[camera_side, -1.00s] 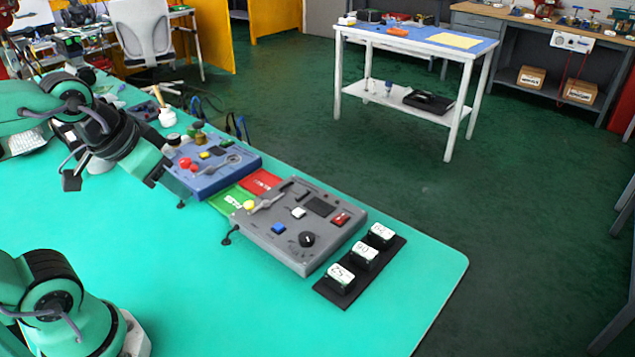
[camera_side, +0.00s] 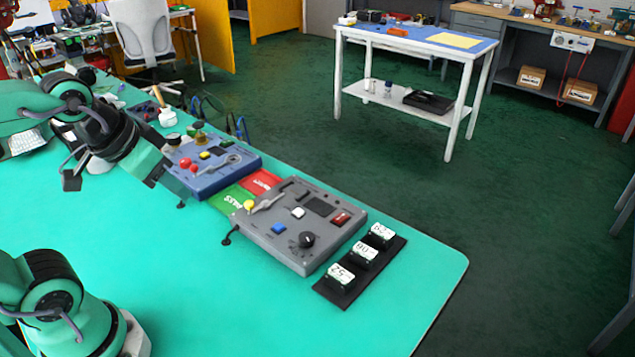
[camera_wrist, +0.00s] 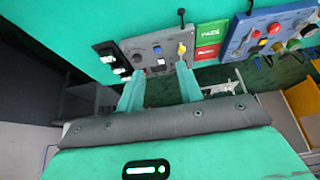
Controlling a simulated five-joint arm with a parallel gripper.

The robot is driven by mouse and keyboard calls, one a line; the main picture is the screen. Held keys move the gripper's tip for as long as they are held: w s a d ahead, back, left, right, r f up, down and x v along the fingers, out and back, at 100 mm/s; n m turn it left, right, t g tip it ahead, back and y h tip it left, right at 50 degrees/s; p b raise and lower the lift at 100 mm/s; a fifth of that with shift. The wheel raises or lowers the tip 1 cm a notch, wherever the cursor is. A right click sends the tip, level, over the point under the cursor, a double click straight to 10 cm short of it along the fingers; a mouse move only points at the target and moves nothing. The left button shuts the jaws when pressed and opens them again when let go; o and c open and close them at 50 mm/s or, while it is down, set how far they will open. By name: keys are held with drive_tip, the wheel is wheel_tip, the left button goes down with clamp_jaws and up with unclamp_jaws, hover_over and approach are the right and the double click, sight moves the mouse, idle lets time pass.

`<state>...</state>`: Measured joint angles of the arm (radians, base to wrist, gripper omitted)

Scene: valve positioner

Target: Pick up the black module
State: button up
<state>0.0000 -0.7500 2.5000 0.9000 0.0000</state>
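A grey control panel (camera_side: 270,243) with knob and buttons adjoins the tray's left side. Beyond it lie green (camera_side: 230,199) and red (camera_side: 262,181) cards and a blue panel (camera_side: 225,177). The bench front (camera_side: 200,290) is clear. Another arm base stands at lower left.

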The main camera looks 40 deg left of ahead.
drive_tip(key=o, duration=0.5)
